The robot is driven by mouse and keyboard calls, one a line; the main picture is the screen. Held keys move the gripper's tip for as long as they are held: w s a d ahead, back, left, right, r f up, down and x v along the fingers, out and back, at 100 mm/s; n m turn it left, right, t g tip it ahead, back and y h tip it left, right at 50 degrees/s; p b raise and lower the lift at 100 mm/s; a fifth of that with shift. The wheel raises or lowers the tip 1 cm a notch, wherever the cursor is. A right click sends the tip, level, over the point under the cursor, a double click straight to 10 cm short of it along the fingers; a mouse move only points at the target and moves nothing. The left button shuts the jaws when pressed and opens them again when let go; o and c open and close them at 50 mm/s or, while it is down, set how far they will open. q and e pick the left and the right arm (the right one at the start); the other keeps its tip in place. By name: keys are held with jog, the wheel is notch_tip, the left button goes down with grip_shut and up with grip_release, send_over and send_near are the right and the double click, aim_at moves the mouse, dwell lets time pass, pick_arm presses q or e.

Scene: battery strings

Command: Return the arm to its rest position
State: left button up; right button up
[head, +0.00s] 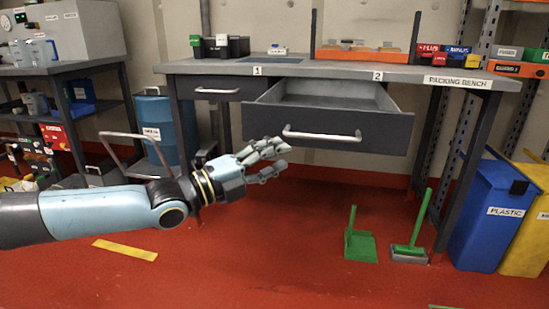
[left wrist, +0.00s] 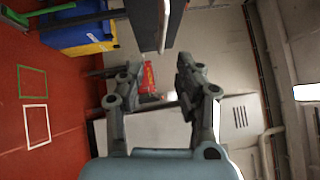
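My left gripper (head: 268,159) reaches in from the left in the head view, in front of the packing bench and below the open drawer's handle. Its fingers are apart and nothing is between them. In the left wrist view the two fingers of my left gripper (left wrist: 158,90) are spread, with only background between them. Drawer 2 (head: 330,128) is pulled out and looks empty inside. Drawer 1 (head: 218,89) is shut. My right gripper does not show in either view.
The packing bench (head: 460,78) carries small bins and boxes. A green dustpan (head: 360,244) and brush (head: 408,250) stand on the red floor. A blue plastic bin (head: 490,215) is at right, a blue drum (head: 166,130) at left. The floor before the bench is mostly clear.

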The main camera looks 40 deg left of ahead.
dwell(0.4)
pick_arm(q)
jog(key=s+a+f+n+g+y+p, duration=0.1)
jog(key=s+f+n+g+y+p, duration=0.45)
jog(key=f, duration=0.85)
jog(key=s+f+n+g+y+p, duration=0.1)
jog(key=s+f+n+g+p, duration=0.3)
jog(key=s+f, duration=0.75)
jog(key=s+d+f+n+g, duration=0.3)
jog(key=s+f, duration=0.3)
jog(key=s, duration=0.4)
jog(key=s+d+f+n+g, duration=0.2)
jog(key=s+f+n, duration=0.3)
jog(key=s, duration=0.5)
jog(key=s+d+f+n+g, duration=0.3)
jog(key=s+f, duration=0.4)
jog(key=s, duration=0.3)
jog(key=shift+d+f+n+g+h+b, duration=0.35)
jog(key=shift+n+g, duration=0.2)
jog(key=shift+n, duration=0.2)
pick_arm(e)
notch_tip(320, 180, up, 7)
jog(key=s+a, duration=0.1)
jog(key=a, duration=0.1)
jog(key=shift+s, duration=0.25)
